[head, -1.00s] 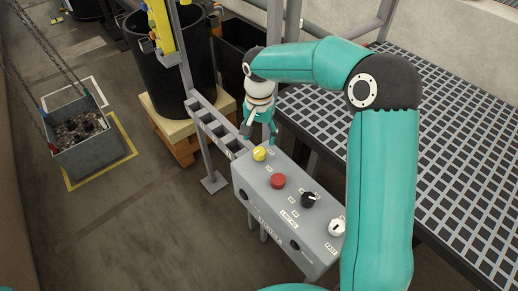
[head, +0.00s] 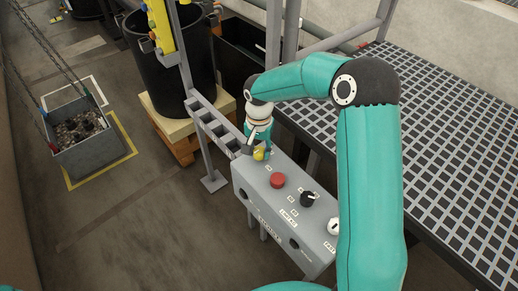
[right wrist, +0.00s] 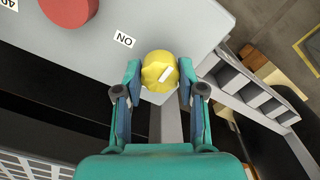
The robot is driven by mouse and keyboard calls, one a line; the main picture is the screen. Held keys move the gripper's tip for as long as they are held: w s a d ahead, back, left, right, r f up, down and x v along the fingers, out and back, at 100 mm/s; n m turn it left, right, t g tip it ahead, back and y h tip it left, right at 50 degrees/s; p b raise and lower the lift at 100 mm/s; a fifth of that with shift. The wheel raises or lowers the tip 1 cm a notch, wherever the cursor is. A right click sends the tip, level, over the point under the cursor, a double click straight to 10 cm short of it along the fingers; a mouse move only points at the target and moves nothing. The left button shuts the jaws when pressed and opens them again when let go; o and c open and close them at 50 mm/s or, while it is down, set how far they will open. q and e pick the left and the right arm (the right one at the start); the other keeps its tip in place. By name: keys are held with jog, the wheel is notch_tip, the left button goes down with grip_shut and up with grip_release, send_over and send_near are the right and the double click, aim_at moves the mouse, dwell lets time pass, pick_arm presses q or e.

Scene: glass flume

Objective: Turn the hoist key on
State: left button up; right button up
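The yellow knob (head: 261,154) sits at the far left end of the grey control box (head: 246,181). In the right wrist view the yellow knob (right wrist: 160,71) has a white pointer mark slanting up to the right, and an ON label (right wrist: 124,39) is to its upper left. My right gripper (head: 259,152) is down at the knob. In the right wrist view its fingertips (right wrist: 160,74) stand on both sides of the knob and appear to touch it. My left gripper is not in view.
A red button (head: 278,181), a black selector (head: 307,199) and a white selector (head: 333,226) are on the same box. A grey rail stands left of the box, a black barrel (head: 170,62) behind. A metal grating (head: 450,130) is to the right.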

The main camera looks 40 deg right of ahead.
jog(key=c, duration=0.4)
jog(key=shift+n, duration=0.3)
jog(key=n+b, duration=0.1)
jog(key=n, duration=0.2)
jog(key=n+b, duration=0.1)
jog(key=n, duration=0.8)
jog(key=shift+w, duration=0.1)
jog(key=n, duration=0.5)
jog(key=shift+r, duration=0.1)
jog(key=shift+n, duration=0.3)
jog(key=o, duration=1.1)
